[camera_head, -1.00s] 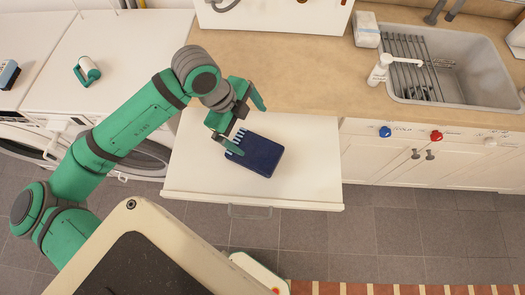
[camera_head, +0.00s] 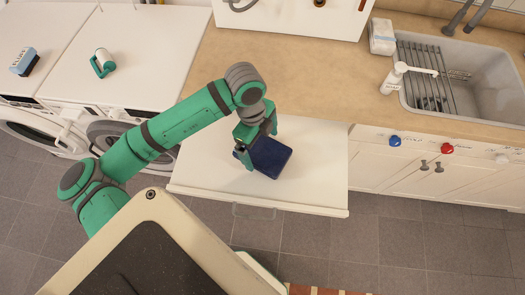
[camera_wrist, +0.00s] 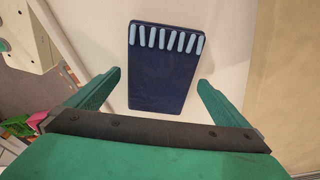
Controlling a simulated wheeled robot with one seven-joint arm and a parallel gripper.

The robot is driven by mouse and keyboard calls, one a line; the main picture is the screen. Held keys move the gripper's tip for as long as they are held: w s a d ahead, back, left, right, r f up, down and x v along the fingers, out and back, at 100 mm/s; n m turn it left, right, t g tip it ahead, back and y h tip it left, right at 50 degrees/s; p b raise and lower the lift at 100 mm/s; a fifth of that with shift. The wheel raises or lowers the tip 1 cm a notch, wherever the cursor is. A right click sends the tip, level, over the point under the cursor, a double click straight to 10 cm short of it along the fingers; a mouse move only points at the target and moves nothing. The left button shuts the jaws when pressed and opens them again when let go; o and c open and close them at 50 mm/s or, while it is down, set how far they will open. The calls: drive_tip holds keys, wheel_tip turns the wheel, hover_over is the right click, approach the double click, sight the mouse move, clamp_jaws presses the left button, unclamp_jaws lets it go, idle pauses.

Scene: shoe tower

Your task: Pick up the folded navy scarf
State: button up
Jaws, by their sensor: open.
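The folded navy scarf (camera_head: 271,157) lies flat on a white pull-out surface (camera_head: 315,170) below the counter. In the wrist view the scarf (camera_wrist: 160,80) is a dark blue rectangle with a row of light blue fringe along its far end. My gripper (camera_head: 256,147) is at the scarf's left side in the head view, partly covering it. In the wrist view my gripper (camera_wrist: 160,82) is open, with one finger to each side of the scarf's near part and nothing between them held. Whether the fingers are level with the scarf is hard to tell.
Washing machines (camera_head: 90,110) stand at left, with a green-and-white roller (camera_head: 103,62) and a blue brush (camera_head: 24,61) on top. The white surface right of the scarf is clear.

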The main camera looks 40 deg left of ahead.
drive_tip(key=shift+d+f, duration=0.15)
drive_tip(key=shift+f, duration=0.55)
drive_tip(key=shift+d+f, duration=0.1)
drive_tip(key=shift+f, duration=0.55)
drive_tip(key=shift+c, duration=0.6)
drive_tip(key=c, duration=1)
drive_tip(key=shift+c, duration=0.3)
drive_tip(key=shift+w+r, duration=0.1)
drive_tip(key=shift+r, duration=0.05)
